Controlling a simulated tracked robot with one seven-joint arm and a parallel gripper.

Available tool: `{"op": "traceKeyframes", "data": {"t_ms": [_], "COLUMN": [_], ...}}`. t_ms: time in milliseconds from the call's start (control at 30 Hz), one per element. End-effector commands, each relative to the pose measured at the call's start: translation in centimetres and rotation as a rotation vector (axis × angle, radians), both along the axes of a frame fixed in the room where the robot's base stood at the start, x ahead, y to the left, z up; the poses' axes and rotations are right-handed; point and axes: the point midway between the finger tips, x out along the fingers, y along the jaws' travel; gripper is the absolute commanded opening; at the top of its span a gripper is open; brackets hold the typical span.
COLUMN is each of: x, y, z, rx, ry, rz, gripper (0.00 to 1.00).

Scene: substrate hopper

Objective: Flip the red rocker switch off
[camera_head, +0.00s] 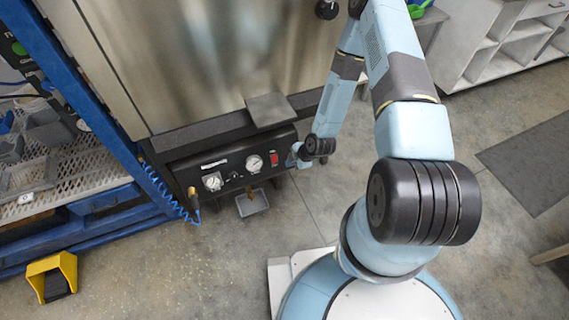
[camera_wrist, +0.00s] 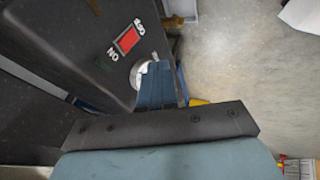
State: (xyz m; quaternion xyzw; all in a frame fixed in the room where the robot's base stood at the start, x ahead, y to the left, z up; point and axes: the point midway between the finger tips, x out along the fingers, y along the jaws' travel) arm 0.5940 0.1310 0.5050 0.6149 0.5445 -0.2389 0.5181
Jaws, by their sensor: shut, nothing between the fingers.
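The red rocker switch (camera_head: 274,159) sits at the right end of a black control panel (camera_head: 225,175), to the right of two dial gauges. In the wrist view the red switch (camera_wrist: 127,40) is close, with white lettering at both ends, one reading "ON". I cannot tell which way the rocker is tipped. My gripper (camera_head: 292,160) is at the panel's right end, just to the right of the switch. In the wrist view its blue fingers (camera_wrist: 158,72) are shut and empty, below and right of the switch, with a gauge partly behind them. They look apart from the switch.
A grey plate (camera_head: 270,110) juts out above the panel. A small grey bin (camera_head: 252,203) stands on the floor below. A blue coiled hose (camera_head: 170,195) hangs at the panel's left, beside the blue rack (camera_head: 70,80). Open floor lies in front and to the right.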

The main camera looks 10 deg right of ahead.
Motion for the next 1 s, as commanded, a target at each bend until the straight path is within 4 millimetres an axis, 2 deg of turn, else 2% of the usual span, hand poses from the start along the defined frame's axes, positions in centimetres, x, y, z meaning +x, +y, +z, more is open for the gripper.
{"op": "traceKeyframes", "data": {"t_ms": [133, 367, 867, 1000], "x": [-0.7, -1.1, -1.0, -0.1], "y": [-0.8, -1.1, -1.1, -1.6], "z": [1.3, 1.8, 1.8, 3.0], "rx": [0.000, 0.001, 0.000, -0.011], "ry": [0.000, 0.001, 0.001, 0.003], "rz": [0.000, 0.001, 0.000, -0.015], "gripper": [0.00, 0.00, 0.00, 0.00]}}
